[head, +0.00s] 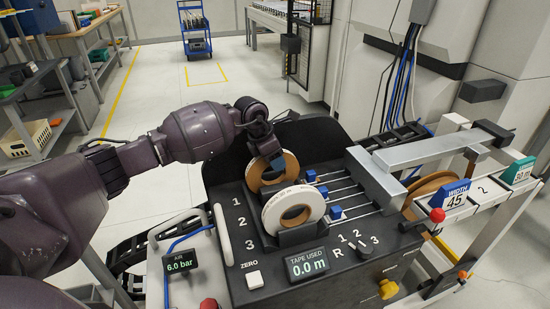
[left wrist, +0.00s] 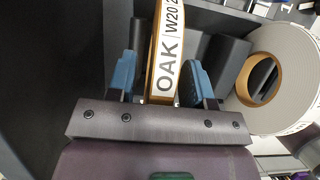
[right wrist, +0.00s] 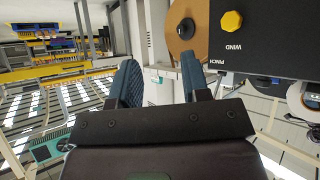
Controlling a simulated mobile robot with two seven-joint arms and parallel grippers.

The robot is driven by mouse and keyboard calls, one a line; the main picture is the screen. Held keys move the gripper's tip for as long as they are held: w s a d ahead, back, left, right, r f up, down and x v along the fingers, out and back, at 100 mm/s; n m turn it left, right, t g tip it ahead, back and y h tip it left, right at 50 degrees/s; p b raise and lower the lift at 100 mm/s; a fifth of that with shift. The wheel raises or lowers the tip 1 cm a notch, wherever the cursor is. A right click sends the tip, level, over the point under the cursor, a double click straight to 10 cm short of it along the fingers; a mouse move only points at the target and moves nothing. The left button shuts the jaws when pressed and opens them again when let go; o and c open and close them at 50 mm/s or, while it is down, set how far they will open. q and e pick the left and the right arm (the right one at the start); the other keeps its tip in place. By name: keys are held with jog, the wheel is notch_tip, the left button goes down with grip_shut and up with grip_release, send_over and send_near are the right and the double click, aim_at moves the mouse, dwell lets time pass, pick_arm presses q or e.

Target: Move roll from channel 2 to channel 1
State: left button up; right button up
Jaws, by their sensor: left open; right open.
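The roll marked OAK W20 (left wrist: 167,50) stands on edge between the fingers of my left gripper (left wrist: 160,88), which is open around it with gaps on the sides. In the head view, this tan-edged roll (head: 286,163) is behind a white-faced roll (head: 271,214); my left gripper (head: 274,160) is at its upper part. Its lower part is hidden, so I cannot tell its channel for sure. The white-faced roll sits in a cradle near the number 3 and shows in the left wrist view (left wrist: 290,60). My right gripper (right wrist: 160,88) is open and empty.
Channel numbers 1, 2 and 3 mark the black machine deck (head: 235,275). Blue blocks (head: 335,212) sit on rods right of the rolls. A silver beam (head: 425,150) stands further right. A brown disc (right wrist: 187,25) and yellow knob (right wrist: 231,21) are beyond my right gripper.

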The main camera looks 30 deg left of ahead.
pick_arm(q)
jog(key=p+v, duration=0.1)
jog(key=v, duration=1.1)
jog(key=shift+r, duration=0.35)
jog(key=shift+f, duration=0.1)
